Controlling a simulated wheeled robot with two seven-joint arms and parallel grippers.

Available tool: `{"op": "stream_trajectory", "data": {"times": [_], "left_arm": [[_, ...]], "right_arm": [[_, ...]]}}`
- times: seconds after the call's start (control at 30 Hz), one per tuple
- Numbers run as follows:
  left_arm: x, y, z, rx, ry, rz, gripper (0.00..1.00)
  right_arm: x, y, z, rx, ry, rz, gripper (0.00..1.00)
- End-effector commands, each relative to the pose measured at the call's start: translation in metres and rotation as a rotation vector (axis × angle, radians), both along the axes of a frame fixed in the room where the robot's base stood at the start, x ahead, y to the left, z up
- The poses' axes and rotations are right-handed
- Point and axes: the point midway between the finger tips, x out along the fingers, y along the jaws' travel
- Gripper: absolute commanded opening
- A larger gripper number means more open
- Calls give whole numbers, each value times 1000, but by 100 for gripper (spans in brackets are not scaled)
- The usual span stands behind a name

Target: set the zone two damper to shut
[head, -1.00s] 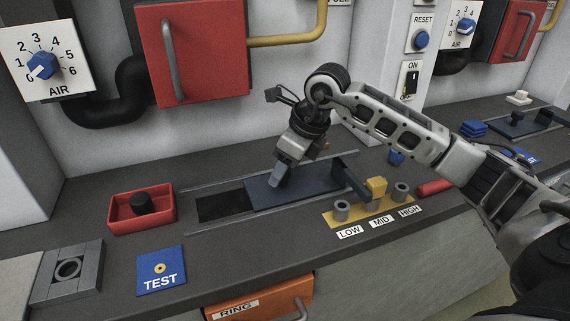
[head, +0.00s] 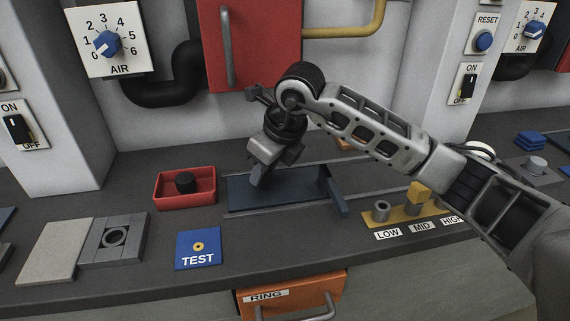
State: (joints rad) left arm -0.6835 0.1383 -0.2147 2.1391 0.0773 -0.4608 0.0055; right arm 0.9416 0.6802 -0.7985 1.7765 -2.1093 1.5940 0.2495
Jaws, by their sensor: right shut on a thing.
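A dark blue-grey damper plate (head: 290,190) with a raised bar at its right end lies between two thin rails on the dark counter. No zone label on it is legible. No dark opening shows at its left end. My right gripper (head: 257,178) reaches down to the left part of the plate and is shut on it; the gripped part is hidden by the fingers. My left gripper is not in view.
A red tray (head: 163,198) with a black knob stands just left of the plate. In front are a blue TEST plate (head: 190,254) and a yellow LOW/MID/HIGH strip (head: 398,217) with a yellow block. An orange RING drawer (head: 290,306) is below the edge. A red cabinet (head: 258,45) hangs behind.

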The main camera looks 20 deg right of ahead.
Motion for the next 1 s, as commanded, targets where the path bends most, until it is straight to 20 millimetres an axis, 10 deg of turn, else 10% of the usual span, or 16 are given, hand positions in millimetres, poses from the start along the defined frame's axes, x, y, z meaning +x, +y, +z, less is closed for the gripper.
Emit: {"op": "stream_trajectory", "data": {"times": [0.23,0.27,0.33,0.73,1.0], "left_arm": [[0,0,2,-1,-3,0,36],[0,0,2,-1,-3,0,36],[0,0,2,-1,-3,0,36],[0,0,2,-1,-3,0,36],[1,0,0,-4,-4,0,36]], "right_arm": [[0,6,1,14,-6,8,0],[0,6,1,15,-6,8,38],[0,6,1,14,-6,8,53],[-2,1,9,9,-6,4,53],[-20,-10,61,8,-10,5,53]]}}
